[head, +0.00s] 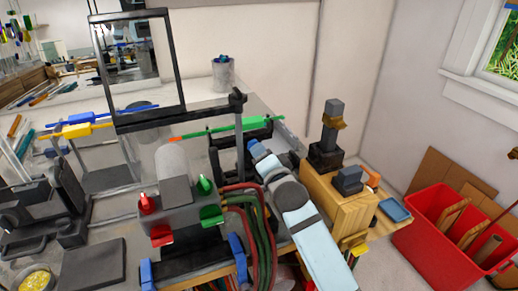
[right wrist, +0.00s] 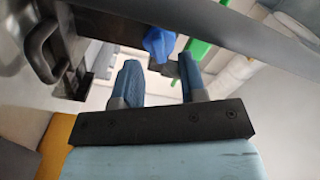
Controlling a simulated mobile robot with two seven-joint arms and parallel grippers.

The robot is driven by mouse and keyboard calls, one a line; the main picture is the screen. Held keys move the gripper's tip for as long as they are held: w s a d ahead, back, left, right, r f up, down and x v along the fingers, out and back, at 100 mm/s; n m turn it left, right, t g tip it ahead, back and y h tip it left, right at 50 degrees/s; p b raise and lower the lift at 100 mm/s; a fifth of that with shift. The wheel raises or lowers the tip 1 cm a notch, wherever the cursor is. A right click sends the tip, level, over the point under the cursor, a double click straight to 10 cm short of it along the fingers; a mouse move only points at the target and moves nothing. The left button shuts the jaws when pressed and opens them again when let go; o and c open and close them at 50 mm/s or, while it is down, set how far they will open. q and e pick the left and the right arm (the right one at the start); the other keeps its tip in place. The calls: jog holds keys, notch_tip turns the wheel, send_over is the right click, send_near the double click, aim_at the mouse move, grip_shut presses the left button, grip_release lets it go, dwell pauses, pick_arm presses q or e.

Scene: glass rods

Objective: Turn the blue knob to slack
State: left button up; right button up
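My right gripper (head: 262,156) reaches in from the bottom right in the head view, beside the dark upright of a stand. In the right wrist view its two blue-grey fingers (right wrist: 160,82) are apart with nothing between them. A bright blue knob-like part (right wrist: 158,42) shows just beyond the fingertips, roughly in line with the gap, on a dark fitting. It appears apart from the fingers. I cannot pick out this part in the head view, where the gripper may hide it. My left gripper is not in view.
A grey burner block (head: 185,212) with red and green knobs stands left of my right arm. Red and green hoses (head: 262,235) hang beside it. A green rod (head: 240,129) lies behind the gripper. A wooden box (head: 340,205) and red bin (head: 455,230) are at right.

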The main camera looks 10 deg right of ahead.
jog(key=shift+w+a, duration=0.2)
jog(key=shift+w, duration=0.9)
grip_shut()
jog(key=n+p, duration=0.1)
jog(key=n, duration=0.2)
jog(key=shift+p, duration=0.35)
